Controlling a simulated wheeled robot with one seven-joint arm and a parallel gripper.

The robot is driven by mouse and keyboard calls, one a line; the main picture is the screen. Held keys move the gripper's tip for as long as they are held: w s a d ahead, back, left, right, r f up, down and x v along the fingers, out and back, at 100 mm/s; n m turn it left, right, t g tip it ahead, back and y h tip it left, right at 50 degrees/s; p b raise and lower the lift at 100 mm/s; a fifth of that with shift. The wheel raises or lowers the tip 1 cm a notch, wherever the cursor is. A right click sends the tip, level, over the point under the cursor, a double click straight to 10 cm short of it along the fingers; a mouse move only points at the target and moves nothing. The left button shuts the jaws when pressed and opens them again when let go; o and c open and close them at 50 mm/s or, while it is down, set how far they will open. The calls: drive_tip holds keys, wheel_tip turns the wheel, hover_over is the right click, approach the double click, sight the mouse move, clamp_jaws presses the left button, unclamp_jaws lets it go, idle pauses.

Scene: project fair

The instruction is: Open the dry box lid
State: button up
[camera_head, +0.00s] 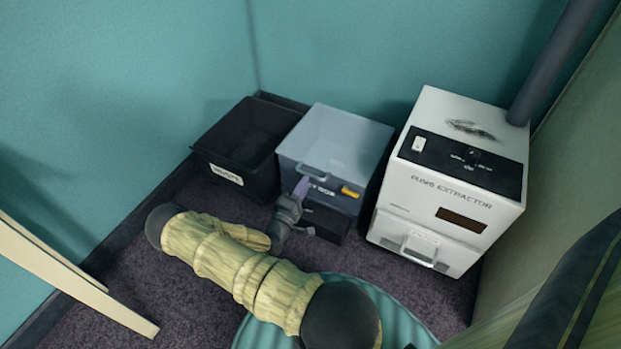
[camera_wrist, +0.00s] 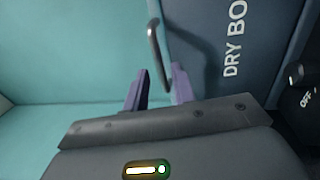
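The dry box (camera_head: 372,150) is a blue-grey box on the floor in the middle of the head view. Its lettered front fills the upper right of the wrist view (camera_wrist: 205,35). Its pale top does not clearly show whether the lid is shut. A grey bar handle (camera_head: 316,173) sits at the upper front edge; it also shows in the wrist view (camera_wrist: 153,45). My gripper (camera_head: 303,186) is at the box's front left, close to the handle. Its purple fingers (camera_wrist: 160,75) are apart, with the handle just beyond their tips. Contact with the handle cannot be told.
A black open bin (camera_head: 235,182) stands left of the dry box. The white fume extractor (camera_head: 448,190) stands close on its right. A yellow part (camera_head: 350,191) is on the box front. A teal round thing (camera_head: 400,312) lies near, partly under my arm. Teal walls close the back.

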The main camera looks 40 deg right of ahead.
sight(310, 175)
drive_tip(key=b+x, duration=0.1)
drive_tip(key=x, duration=0.3)
drive_tip(key=shift+w+d, duration=0.2)
drive_tip(key=shift+w, duration=0.05)
drive_tip(key=shift+s+d+r, duration=0.1)
drive_tip(key=shift+s, duration=0.05)
clamp_jaws()
